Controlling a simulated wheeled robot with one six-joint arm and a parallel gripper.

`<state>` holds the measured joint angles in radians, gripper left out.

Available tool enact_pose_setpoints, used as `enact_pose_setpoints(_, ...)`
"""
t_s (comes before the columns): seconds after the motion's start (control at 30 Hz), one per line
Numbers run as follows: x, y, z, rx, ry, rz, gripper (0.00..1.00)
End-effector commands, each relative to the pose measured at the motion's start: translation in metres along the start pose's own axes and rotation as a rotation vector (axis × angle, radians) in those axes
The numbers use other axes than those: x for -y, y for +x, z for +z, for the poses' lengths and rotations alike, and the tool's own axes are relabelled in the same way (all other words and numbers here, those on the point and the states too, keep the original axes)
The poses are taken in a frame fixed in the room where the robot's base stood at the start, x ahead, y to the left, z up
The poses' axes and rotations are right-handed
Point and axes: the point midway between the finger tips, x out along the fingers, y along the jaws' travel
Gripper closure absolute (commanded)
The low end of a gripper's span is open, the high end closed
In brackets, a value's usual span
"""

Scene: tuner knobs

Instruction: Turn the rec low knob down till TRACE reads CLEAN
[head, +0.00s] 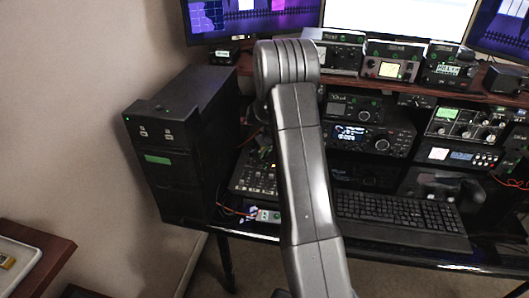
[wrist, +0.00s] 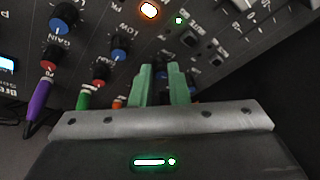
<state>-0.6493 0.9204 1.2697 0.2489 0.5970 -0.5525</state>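In the wrist view a dark panel carries blue and red knobs. One blue knob (wrist: 120,48) has the word LOW beside it; I cannot tell whether it is the rec low knob. The fingers lie over the panel, right of and below that blue knob. Another blue knob (wrist: 193,79) shows partly beside the right finger. I see no readable TRACE display. In the head view my arm covers part of the knobbed panel (head: 250,180) and hides my gripper.
A keyboard (head: 400,215) lies right of my arm, below stacked radio units (head: 360,137).

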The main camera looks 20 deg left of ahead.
Motion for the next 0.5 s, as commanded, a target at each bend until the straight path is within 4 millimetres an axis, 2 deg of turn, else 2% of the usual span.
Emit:
enact_pose_setpoints(0.27,-0.0001,0.0016,0.0006,0.002,-0.025,-0.009,1.00)
enact_pose_setpoints(0.5,-0.0011,0.0043,0.0009,0.008,-0.139,-0.046,1.00)
